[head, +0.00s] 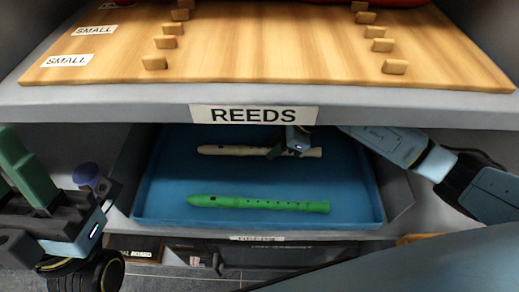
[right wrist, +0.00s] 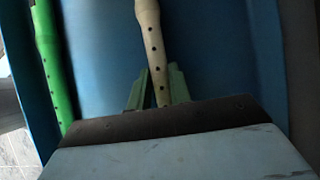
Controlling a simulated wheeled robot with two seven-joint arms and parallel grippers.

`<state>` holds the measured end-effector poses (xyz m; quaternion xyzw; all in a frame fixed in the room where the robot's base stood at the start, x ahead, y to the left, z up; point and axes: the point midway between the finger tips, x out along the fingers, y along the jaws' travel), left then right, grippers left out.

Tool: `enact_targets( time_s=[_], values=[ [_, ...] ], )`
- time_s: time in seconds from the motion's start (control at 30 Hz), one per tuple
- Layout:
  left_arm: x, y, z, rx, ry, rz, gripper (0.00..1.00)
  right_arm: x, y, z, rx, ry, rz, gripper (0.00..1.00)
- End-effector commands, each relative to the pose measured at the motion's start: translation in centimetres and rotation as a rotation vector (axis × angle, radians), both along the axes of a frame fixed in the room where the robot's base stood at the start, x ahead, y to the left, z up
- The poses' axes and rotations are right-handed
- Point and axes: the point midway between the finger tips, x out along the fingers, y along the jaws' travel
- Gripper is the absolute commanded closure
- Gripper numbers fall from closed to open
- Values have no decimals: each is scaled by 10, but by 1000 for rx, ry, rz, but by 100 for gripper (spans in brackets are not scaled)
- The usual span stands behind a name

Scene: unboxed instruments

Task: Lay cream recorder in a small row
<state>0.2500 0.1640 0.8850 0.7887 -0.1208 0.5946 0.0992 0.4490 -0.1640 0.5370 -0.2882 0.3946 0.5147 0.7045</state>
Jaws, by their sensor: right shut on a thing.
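The cream recorder (head: 235,150) lies at the back of the blue tray (head: 160,200), under the shelf marked REEDS. My right gripper (head: 297,146) is shut on it, right of its middle. In the right wrist view the recorder (right wrist: 149,40) runs down between the two green fingers (right wrist: 158,88), its finger holes showing. The small rows are pairs of wooden pegs on the wooden board (head: 265,50), with SMALL labels (head: 67,60) at the left; the visible front rows are empty. My left gripper (head: 25,170) is at the left edge; its fingertips are partly cut off.
A green recorder (head: 260,204) lies in the front of the same tray; it also shows in the right wrist view (right wrist: 52,65). The shelf edge (head: 150,108) overhangs the tray. A red thing (head: 380,2) sits at the back of the board.

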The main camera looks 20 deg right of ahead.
Motion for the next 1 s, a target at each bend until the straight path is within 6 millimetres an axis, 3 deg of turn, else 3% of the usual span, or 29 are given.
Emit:
enact_targets(
  time_s=[1.0],
  values=[
    [-1, 0, 10, -1, -1, -1, 64, 0, 0, 12, 1, -1, -1, 100]
  ],
)
